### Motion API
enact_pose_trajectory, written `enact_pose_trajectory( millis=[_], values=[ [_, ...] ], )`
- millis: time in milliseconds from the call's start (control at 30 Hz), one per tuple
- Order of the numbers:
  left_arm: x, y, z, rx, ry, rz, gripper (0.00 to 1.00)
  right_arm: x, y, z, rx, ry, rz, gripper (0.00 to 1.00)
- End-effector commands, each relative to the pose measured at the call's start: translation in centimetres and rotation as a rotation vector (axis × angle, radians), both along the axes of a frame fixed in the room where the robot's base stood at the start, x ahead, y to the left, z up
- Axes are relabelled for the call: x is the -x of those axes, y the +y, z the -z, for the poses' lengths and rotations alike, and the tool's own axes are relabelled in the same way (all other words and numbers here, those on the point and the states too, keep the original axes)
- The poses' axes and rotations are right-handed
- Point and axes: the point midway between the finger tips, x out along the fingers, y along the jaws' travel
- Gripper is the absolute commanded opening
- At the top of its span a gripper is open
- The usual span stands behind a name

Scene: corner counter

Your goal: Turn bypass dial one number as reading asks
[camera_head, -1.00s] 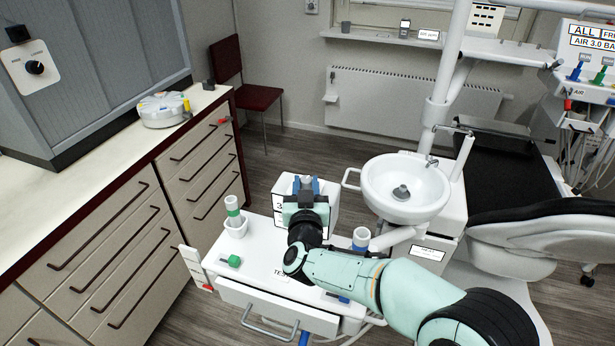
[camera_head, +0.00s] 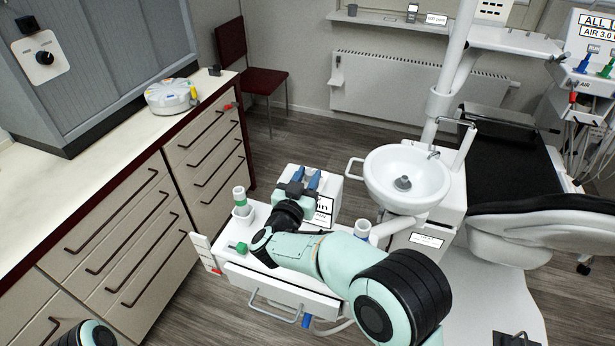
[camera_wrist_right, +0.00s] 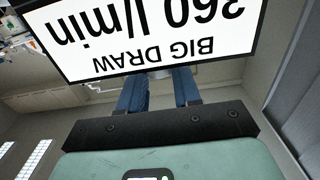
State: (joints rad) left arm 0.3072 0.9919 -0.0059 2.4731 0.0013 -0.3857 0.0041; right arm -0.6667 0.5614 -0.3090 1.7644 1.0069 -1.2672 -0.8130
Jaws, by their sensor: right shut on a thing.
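My right gripper (camera_head: 305,178) is over the white box (camera_head: 328,190) behind the small trolley, its two blue fingers pointing away from me. The reading panel (camera_head: 598,28) at top right shows "ALL" and "AIR 3.0", cut off. My left gripper is out of view.
The trolley (camera_head: 290,284) carries a green-banded cylinder in a cup (camera_head: 241,205), a green knob (camera_head: 241,248) and another cup (camera_head: 362,229). A white basin (camera_head: 405,178) stands close right.

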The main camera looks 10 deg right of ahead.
Motion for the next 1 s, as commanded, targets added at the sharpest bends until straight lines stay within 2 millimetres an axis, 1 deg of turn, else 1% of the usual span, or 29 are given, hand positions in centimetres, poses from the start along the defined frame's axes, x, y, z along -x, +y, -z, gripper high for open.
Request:
enact_pose_trajectory(
  millis=[67,100,167,467,567,667,1000],
  values=[
    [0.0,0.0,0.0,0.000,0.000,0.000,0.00,0.0,0.0,-0.1,0.000,-0.001,0.000,0.02],
    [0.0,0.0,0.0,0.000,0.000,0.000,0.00,0.0,0.0,-0.1,0.000,-0.001,0.000,0.39],
    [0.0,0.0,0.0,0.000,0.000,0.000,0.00,0.0,0.0,-0.1,0.000,-0.001,-0.001,0.58],
    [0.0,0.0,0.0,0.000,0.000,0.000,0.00,0.1,0.0,0.0,0.000,0.000,-0.001,0.58],
    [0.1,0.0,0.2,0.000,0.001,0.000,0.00,0.6,0.4,0.0,-0.001,0.000,-0.003,0.58],
    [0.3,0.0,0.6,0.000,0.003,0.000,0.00,1.7,1.2,0.1,-0.002,0.001,-0.004,0.58],
    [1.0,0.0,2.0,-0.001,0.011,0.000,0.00,8.0,5.5,0.1,-0.001,0.001,-0.006,0.58]
  ],
)
